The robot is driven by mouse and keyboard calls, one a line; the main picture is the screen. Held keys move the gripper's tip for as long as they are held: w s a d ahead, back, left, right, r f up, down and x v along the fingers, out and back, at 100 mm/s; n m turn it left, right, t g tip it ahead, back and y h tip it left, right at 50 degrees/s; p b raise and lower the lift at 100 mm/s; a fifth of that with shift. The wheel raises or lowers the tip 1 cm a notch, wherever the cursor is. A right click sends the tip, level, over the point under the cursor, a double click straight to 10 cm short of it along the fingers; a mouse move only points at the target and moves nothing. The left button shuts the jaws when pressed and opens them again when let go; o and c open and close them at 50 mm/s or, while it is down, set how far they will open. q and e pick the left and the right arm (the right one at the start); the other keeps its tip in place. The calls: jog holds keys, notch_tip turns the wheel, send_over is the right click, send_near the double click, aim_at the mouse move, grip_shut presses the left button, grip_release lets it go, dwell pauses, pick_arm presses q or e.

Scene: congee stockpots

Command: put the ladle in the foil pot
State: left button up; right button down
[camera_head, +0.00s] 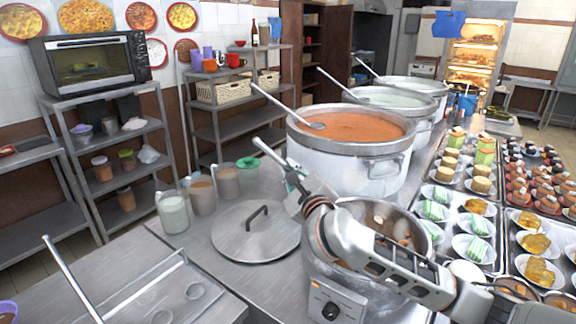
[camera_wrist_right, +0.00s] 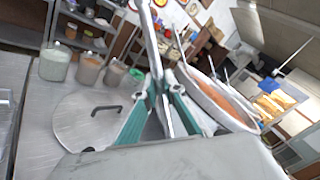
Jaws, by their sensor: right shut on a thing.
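My right gripper (camera_head: 292,182) is shut on the metal handle of a ladle (camera_head: 268,154), above the counter between the round lid and the front stockpot. In the right wrist view the handle (camera_wrist_right: 151,45) runs up between the teal fingers (camera_wrist_right: 156,100). The ladle's bowl cannot be made out. Three big stockpots stand in a row: the front one (camera_head: 348,172) holds orange soup, the middle one (camera_head: 424,130) pale congee, and the back one (camera_head: 440,86) is partly hidden. Each has a ladle leaning out. I cannot tell which pot is the foil pot. My left gripper is out of view.
A silver cooker (camera_head: 336,298) with a knob stands under my right arm, partly hidden. A round lid (camera_head: 235,245) lies on the counter beside several jugs (camera_head: 173,212). Plates of food (camera_head: 478,250) crowd the right side. A metal bar (camera_head: 72,279) slants at front left.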

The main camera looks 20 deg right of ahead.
jog(key=shift+f, duration=0.4)
pick_arm(q)
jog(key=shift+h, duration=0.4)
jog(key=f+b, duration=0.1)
jog(key=b, duration=0.1)
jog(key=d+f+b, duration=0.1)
jog(key=b, duration=0.1)
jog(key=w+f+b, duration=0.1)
jog(key=b, duration=0.1)
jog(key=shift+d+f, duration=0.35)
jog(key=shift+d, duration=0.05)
pick_arm(e)
notch_tip(320, 180, down, 9)
jog(key=shift+r, duration=0.2)
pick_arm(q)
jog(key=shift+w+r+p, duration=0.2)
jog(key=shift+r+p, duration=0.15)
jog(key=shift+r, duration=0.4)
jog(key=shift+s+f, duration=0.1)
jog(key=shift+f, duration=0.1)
